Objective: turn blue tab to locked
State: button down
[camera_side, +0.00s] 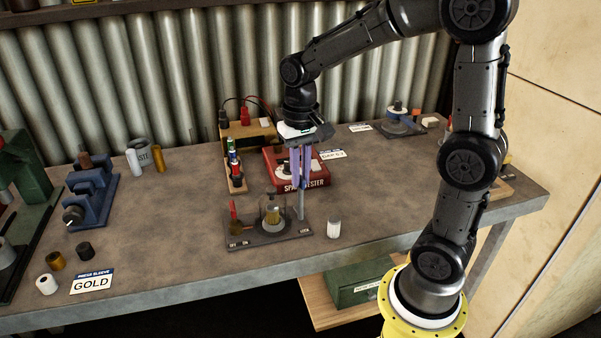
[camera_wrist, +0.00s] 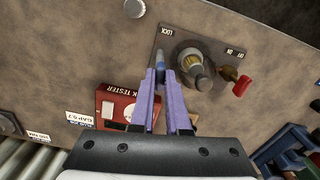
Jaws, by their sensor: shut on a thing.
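A dark base plate (camera_side: 264,238) stands near the table's front in the side view. It carries a clear cover with a yellowish part (camera_side: 272,214) inside and a red lever (camera_side: 234,212) at its left end. My gripper (camera_side: 302,184) points down over the plate's right end, its purple fingers closed on the blue tab (camera_wrist: 159,60). In the wrist view the tab shows at the fingertips, beside the LOCK label (camera_wrist: 167,30). The tab's base and its exact turn are hard to make out. The red lever (camera_wrist: 242,86) lies by the ON and OFF labels.
A red spark tester (camera_side: 310,181) stands close behind the gripper. A white cylinder (camera_side: 334,228) stands right of the plate. A rack of coloured items (camera_side: 235,170) is behind left. Blue and green presses stand further left. The table between plate and presses is largely clear.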

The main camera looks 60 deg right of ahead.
jog(key=shift+n, duration=0.3)
jog(key=n, duration=0.3)
jog(key=shift+r, duration=0.1)
jog(key=n, duration=0.8)
jog(key=shift+n, duration=2.1)
jog(key=c, duration=0.9)
grip_release()
